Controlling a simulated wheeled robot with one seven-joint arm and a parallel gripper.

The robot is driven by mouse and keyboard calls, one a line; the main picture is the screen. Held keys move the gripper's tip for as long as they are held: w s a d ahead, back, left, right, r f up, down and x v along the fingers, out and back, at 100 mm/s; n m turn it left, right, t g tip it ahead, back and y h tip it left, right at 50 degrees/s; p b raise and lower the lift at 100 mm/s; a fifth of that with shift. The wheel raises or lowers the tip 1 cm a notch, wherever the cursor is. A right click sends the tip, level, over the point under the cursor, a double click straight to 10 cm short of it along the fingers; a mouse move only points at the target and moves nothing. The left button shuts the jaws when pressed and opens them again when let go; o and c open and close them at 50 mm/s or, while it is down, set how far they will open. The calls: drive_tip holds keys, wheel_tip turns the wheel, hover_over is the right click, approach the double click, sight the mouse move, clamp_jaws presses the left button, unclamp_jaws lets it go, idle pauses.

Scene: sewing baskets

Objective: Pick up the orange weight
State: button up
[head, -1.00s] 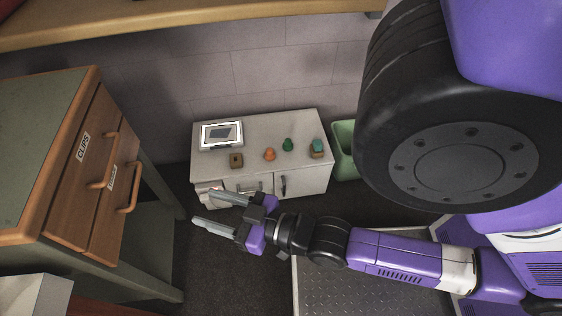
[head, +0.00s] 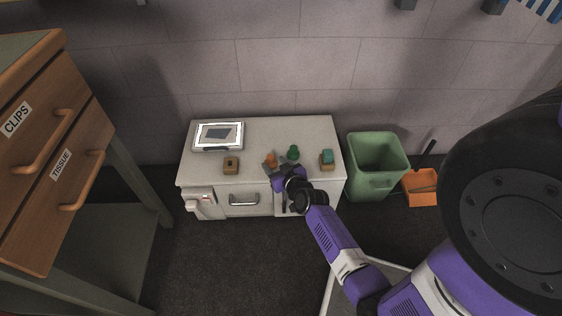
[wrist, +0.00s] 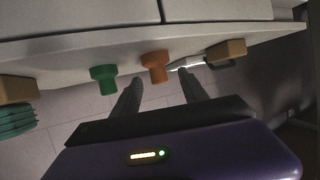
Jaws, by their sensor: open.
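The orange weight (head: 271,159) is a small knobbed piece standing on top of the white cabinet (head: 315,135). My gripper (head: 272,168) is at the cabinet's front side, close to the orange weight, with its jaws open and empty. In the wrist view, which looks upside down, the orange weight (wrist: 155,66) appears between the two fingers, near their tips. I cannot tell whether it lies within their reach. A green weight (head: 293,152) stands just to its right in the head view, and also shows in the wrist view (wrist: 103,76).
A framed tablet-like panel (head: 219,136) and a wooden block with a hole (head: 231,166) are on the cabinet's left. A teal-topped wooden piece (head: 327,158) is on its right. A green bin (head: 377,165) and an orange dustpan (head: 421,186) stand on the right. A drawer desk (head: 45,150) is at left.

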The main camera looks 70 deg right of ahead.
sight(268, 156)
drive_tip(key=b+x, duration=0.2)
drive_tip(key=x, duration=0.5)
drive_tip(key=shift+w+d+b, duration=0.1)
drive_tip(key=shift+d+b, duration=0.25)
drive_tip(key=shift+a+f, duration=0.1)
clamp_jaws()
